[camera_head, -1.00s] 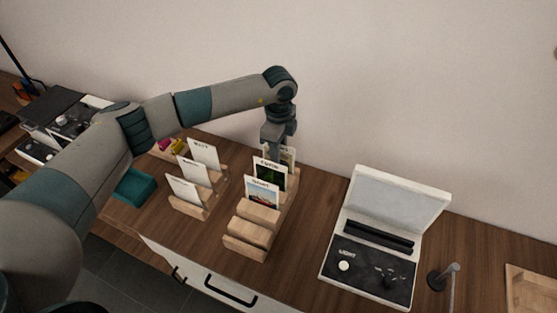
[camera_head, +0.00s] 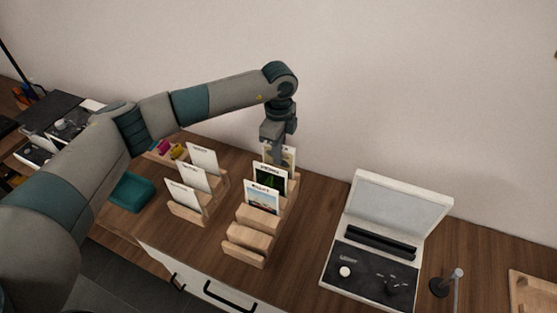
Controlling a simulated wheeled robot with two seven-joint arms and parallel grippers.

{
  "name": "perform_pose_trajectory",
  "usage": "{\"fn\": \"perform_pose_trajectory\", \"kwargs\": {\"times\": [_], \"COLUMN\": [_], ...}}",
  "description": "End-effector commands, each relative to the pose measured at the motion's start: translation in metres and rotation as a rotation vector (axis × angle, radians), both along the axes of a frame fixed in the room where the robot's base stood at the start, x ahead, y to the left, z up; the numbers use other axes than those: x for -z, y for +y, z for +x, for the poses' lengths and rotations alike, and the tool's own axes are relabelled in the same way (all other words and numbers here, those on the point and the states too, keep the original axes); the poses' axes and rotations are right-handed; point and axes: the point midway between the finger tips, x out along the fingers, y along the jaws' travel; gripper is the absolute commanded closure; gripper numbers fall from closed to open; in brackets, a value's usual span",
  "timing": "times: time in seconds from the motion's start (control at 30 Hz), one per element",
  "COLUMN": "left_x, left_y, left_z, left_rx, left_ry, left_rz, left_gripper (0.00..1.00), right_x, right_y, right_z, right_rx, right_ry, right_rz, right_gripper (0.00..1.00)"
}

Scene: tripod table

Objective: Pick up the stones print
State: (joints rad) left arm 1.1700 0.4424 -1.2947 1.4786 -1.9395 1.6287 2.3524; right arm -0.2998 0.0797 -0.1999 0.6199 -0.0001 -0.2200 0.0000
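Several picture prints stand upright in a stepped wooden rack in the middle of the table. The front print (camera_head: 262,198) shows a pale blue landscape, the one behind it (camera_head: 270,180) is dark green, and the rearmost print (camera_head: 290,156) is light yellowish and partly covered. The titles are too small to read, so I cannot tell which is the stones print. My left gripper (camera_head: 280,156) points down at the rearmost print, just behind the dark green one. Its fingertips are partly hidden, so I cannot tell whether it is open or holds a print. My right gripper is not in view.
The wooden rack (camera_head: 246,240) has empty front slots. A second rack with white cards (camera_head: 184,194) stands to its left, near a teal box (camera_head: 131,192). An open white case (camera_head: 327,274) stands on the right. Bare tabletop (camera_head: 310,215) lies between rack and case.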

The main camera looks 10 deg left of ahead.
Motion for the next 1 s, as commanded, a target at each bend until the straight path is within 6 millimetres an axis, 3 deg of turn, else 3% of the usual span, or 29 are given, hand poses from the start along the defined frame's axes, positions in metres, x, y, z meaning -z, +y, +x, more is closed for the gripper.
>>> {"fn": "perform_pose_trajectory", "kwargs": {"times": [0.13,0.5,0.7,1.0], "left_x": [-0.020,-0.061,-0.080,-0.090], "left_y": [-0.004,-0.072,-0.098,-0.111], "left_z": [0.000,-0.024,-0.032,-0.037], "left_rx": [0.003,0.004,0.001,-0.001], "left_ry": [-0.004,-0.004,-0.002,0.000], "left_rz": [-0.002,-0.002,-0.001,0.000], "left_gripper": [1.00,1.00,1.00,1.00], "right_x": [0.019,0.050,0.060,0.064], "right_y": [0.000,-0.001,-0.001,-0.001], "right_z": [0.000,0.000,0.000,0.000], "right_rx": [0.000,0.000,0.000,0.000], "right_ry": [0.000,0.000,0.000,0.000], "right_rz": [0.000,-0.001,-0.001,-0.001], "right_gripper": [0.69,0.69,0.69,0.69]}}
